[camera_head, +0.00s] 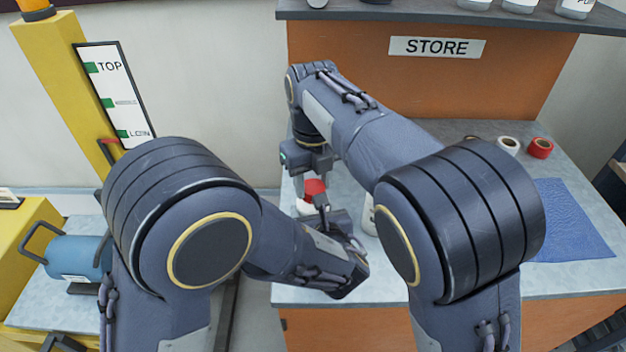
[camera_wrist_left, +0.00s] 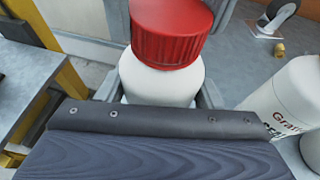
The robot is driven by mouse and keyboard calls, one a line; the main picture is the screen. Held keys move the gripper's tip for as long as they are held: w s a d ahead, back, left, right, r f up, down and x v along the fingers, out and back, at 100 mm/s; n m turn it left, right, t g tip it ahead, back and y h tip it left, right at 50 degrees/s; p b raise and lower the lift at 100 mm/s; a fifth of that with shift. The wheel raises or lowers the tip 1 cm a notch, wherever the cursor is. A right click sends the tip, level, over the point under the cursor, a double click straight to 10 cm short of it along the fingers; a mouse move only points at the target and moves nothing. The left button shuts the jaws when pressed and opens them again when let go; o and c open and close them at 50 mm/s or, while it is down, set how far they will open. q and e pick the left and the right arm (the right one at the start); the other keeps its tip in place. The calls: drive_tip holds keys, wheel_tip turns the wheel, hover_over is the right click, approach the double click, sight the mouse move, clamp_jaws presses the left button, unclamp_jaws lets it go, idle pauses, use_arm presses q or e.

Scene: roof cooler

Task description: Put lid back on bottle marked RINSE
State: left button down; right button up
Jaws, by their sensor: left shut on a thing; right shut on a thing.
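A white bottle (camera_wrist_left: 160,86) stands between the fingers of my left gripper (camera_head: 317,207), which is shut on it. Its marking is hidden in both views. A red ribbed lid (camera_wrist_left: 170,36) sits at the bottle's top, upright or nearly so. I cannot tell whether it is seated or just touching. In the head view the lid (camera_head: 315,187) shows below my right gripper (camera_head: 309,172), which comes down from above and is shut on it. Grey fingers flank the lid in the left wrist view. My arms hide much of the bottle in the head view.
Another white bottle (camera_wrist_left: 285,103) with partly readable lettering stands close on the right. A shelf (camera_head: 420,14) runs above the STORE sign (camera_head: 437,47).

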drive_tip(key=shift+m, duration=0.3)
drive_tip(key=o, duration=0.9)
drive_tip(key=shift+r, duration=2.3)
drive_tip(key=shift+c, duration=0.2)
